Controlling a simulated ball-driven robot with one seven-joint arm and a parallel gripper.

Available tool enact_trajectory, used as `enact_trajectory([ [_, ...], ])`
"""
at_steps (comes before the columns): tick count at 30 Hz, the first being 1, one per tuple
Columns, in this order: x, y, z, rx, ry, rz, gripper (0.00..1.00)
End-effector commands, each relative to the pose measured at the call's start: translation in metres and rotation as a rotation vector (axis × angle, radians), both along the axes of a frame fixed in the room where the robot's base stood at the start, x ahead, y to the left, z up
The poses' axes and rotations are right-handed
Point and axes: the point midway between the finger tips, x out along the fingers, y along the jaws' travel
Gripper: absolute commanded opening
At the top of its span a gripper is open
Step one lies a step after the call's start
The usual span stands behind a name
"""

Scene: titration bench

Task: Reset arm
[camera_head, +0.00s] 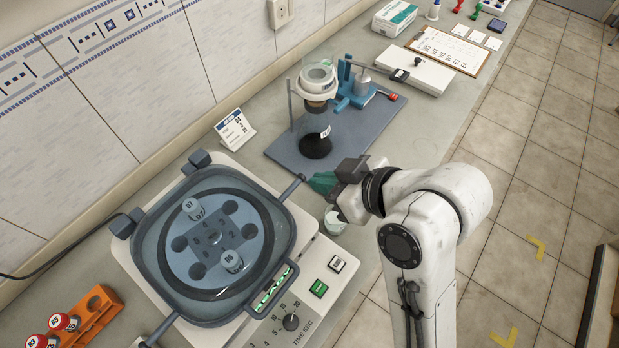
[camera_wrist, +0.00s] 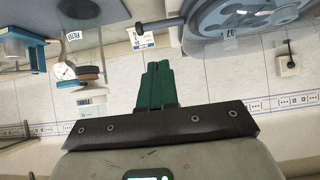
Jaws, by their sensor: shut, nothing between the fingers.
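My gripper (camera_head: 322,183) has green fingers and is held in the air beside the right rim of the centrifuge (camera_head: 296,208), in front of the titration stand. In the wrist view, the green fingers (camera_wrist: 157,84) lie together with nothing between them. The centrifuge has a clear lid over a blue rotor (camera_head: 220,240), which holds a tube marked B7 (camera_head: 193,209) and a second tube (camera_head: 232,261). A small pale cup (camera_head: 335,221) stands below and beside my gripper, partly hidden by it.
An orange rack (camera_head: 92,312) with red-capped vials is at the lower left. A label card (camera_head: 235,129) stands behind.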

Motion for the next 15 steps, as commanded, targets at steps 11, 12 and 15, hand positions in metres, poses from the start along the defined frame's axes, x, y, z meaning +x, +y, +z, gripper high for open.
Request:
enact_trajectory([
  [11,-0.023,-0.030,0.025,0.000,0.001,-0.002,0.00],
  [12,-0.024,-0.031,0.026,0.000,0.000,-0.001,0.00],
  [15,-0.024,-0.032,0.026,0.000,0.000,-0.001,0.00],
])
